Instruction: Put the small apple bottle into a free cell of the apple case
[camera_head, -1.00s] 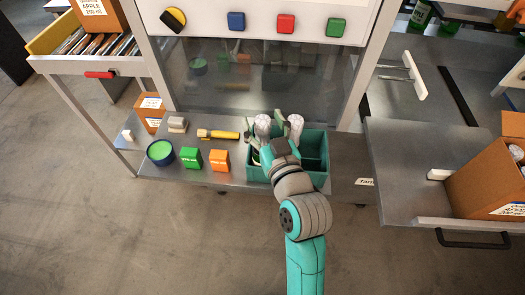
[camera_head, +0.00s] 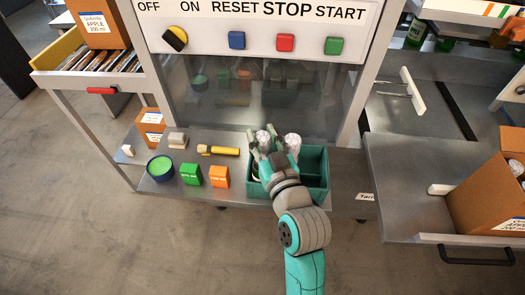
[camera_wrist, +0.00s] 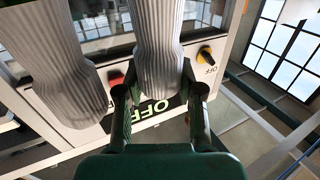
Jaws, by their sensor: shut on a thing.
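My gripper (camera_head: 265,143) is at the teal bin on the front shelf, its fingers shut around a bottle (camera_head: 263,136) with a silver foil top. In the wrist view the foil-covered neck of this bottle (camera_wrist: 160,45) stands between the fingers. A second foil-topped bottle (camera_head: 292,142) stands close on its right, and it also shows at the left of the wrist view (camera_wrist: 60,60). Both bottles' lower parts are hidden. A cardboard case labelled APPLE 200 ml (camera_head: 103,38) is at the top left. Another open cardboard case (camera_head: 480,195), with bottle tops inside, stands at the right; its label is cut off.
The teal bin (camera_head: 316,180) has open space at its right. On the shelf left of it are orange (camera_head: 219,177) and green (camera_head: 190,175) blocks, a green-filled bowl (camera_head: 160,168) and a yellow tool (camera_head: 218,150). A button panel (camera_head: 260,22) hangs above.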

